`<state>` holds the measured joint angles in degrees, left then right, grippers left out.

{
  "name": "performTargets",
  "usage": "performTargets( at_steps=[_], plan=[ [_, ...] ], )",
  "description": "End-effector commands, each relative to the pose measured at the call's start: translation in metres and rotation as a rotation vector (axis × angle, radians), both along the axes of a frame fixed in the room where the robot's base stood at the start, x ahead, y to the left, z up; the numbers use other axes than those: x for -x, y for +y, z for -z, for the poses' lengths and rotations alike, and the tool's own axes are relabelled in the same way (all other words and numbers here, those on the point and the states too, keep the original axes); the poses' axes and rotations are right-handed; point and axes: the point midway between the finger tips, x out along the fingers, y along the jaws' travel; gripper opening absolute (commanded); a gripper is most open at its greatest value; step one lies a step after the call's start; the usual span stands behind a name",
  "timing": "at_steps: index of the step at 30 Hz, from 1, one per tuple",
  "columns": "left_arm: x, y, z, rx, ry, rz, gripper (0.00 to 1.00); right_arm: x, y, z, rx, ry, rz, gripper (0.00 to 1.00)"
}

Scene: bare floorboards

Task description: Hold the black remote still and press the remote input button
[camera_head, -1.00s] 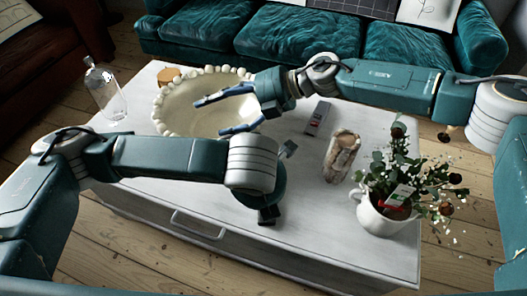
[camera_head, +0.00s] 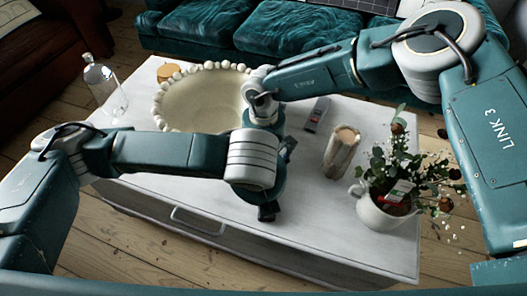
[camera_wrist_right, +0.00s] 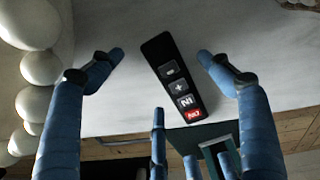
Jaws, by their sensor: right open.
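The black remote (camera_wrist_right: 178,78) lies on the white table in the right wrist view, with minus, plus and input buttons and a red button (camera_wrist_right: 193,115) at its lower end. It is hidden in the head view. My right gripper (camera_wrist_right: 161,56) is open, its blue fingers on either side of the remote and apart from it. In the head view the right hand (camera_head: 263,108) points down beside the bowl, its fingers hidden. My left gripper (camera_head: 267,212) is low over the table's front part; its fingers are not clear. More blue fingers show at the wrist view's bottom; whose is unclear.
A beaded cream bowl (camera_head: 200,98) stands left of the right hand. A small grey device (camera_head: 317,114), a wooden candle holder (camera_head: 341,152) and a plant in a white pitcher (camera_head: 385,215) are to the right. A glass bottle (camera_head: 104,88) stands at the far left.

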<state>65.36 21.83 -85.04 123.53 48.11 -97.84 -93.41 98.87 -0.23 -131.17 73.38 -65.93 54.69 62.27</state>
Motion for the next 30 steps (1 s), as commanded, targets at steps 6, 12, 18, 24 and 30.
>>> performTargets(
  at_steps=[6,12,18,24,30],
  plan=[
    [0.000,0.000,0.000,0.000,0.000,0.000,0.31,0.000,0.001,0.032,-0.001,0.000,0.001,0.78],
    [0.000,0.000,0.000,0.000,0.000,0.000,0.31,0.000,0.001,0.044,-0.001,0.000,-0.001,0.78],
    [0.000,0.000,0.000,0.000,0.000,0.000,0.31,0.000,0.001,0.045,-0.002,-0.001,-0.001,0.78],
    [0.000,0.000,0.000,0.000,0.000,0.000,0.31,0.000,0.001,0.045,-0.002,0.000,-0.001,0.52],
    [0.000,0.000,0.000,0.000,0.000,0.000,0.31,0.000,0.001,0.045,-0.002,0.000,0.000,0.26]
  ],
)
